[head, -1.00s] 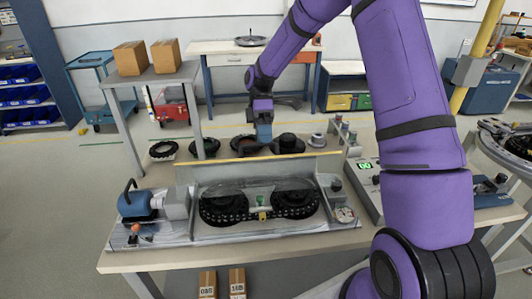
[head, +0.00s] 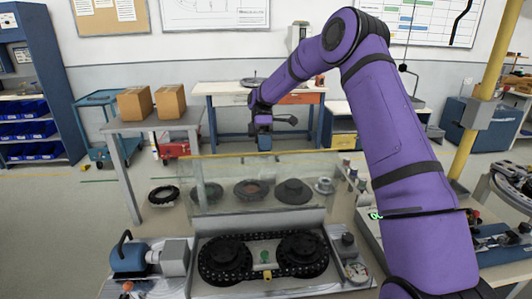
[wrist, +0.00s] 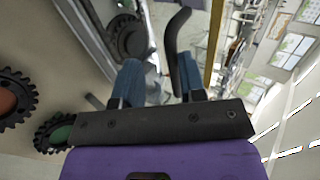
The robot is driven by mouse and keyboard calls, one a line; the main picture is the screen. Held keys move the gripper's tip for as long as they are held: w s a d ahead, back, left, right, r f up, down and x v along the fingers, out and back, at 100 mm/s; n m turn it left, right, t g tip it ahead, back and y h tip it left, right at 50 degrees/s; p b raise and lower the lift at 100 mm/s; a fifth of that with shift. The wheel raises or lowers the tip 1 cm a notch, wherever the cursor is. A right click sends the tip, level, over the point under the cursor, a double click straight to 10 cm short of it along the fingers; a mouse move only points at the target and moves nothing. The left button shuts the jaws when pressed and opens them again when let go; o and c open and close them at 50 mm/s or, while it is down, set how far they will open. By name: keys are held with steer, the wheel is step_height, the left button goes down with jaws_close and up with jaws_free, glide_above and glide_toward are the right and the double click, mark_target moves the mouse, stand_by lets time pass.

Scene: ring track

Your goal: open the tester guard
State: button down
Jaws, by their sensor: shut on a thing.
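The tester guard (head: 222,185) is a clear panel with a yellow top edge. In the head view it stands raised, roughly upright, behind the tester's chain and two sprockets (head: 264,258), which lie uncovered. My gripper (head: 263,141) is above the guard's top edge. In the wrist view a black curved handle (wrist: 176,42) reaches down between the fingers of my gripper (wrist: 157,80), which are shut on it. The join between handle and guard is hard to make out.
A blue motor (head: 129,258) sits left of the sprockets and a dial gauge (head: 356,271) right of them. Black rings and discs (head: 163,195) lie behind the guard. A grey stand with two cardboard boxes (head: 170,101) is at the back left.

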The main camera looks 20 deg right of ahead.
steer(key=shift+w+d+f+g, duration=0.3)
steer(key=shift+w+f, duration=0.2)
steer(key=shift+f, duration=0.3)
steer(key=c, duration=1.2)
jaws_free()
steer(key=shift+o, duration=0.9)
steer(key=shift+w+f, duration=0.1)
steer(key=shift+w, duration=0.05)
steer(key=shift+c, duration=0.4)
